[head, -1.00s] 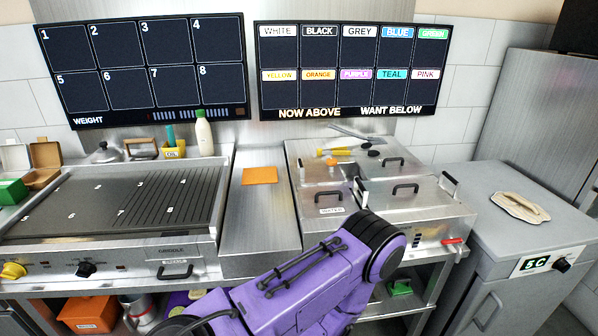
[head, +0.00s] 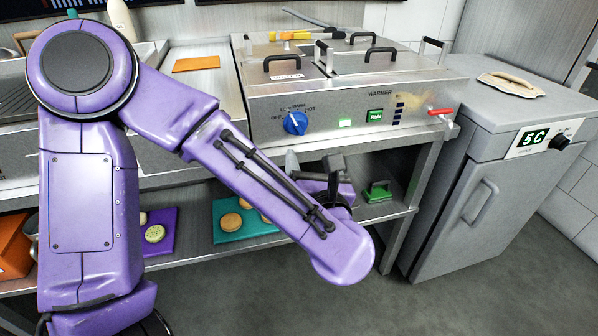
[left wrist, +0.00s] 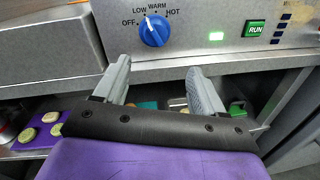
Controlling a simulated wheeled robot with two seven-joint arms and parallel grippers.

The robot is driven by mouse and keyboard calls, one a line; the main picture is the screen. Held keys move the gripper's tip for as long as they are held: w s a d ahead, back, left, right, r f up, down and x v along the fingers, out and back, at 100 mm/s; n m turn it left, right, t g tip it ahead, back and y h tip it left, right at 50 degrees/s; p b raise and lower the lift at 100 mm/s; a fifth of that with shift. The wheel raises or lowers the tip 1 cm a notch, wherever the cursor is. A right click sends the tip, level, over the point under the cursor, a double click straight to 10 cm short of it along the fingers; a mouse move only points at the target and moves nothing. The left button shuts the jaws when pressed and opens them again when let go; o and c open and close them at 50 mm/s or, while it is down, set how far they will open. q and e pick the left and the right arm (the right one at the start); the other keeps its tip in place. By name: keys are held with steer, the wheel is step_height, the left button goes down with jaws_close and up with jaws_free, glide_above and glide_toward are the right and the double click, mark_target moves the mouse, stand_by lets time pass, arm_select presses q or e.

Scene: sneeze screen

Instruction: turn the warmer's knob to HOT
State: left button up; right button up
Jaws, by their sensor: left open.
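The warmer (head: 350,96) is a steel box with a lidded top on the counter. Its blue knob (head: 295,123) sits on the front panel, below the OFF, LOW, WARM and HOT labels. In the left wrist view the knob (left wrist: 154,31) has a white mark tilted up and left, seemingly near LOW; HOT is up and to its right. My left gripper (head: 313,165) is open and empty, in front of the panel and below the knob. In the wrist view its two grey fingers (left wrist: 160,68) stand apart, below the knob and not touching it. My right gripper is out of view.
A green lamp (head: 345,123), a green RUN button (head: 375,115) and a red handle (head: 440,111) lie right of the knob. The shelf below holds a teal tray (head: 230,233) and a purple tray (head: 160,245). A grey cabinet (head: 480,190) stands right.

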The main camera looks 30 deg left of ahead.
mark_target(299, 131)
arm_select(q)
steer(key=shift+n+y, duration=0.3)
steer(key=shift+n, duration=0.5)
steer(key=x, duration=1)
steer(key=shift+s+a+r+p, duration=0.2)
steer(key=shift+a+r+p, duration=0.1)
steer(key=c, duration=1.1)
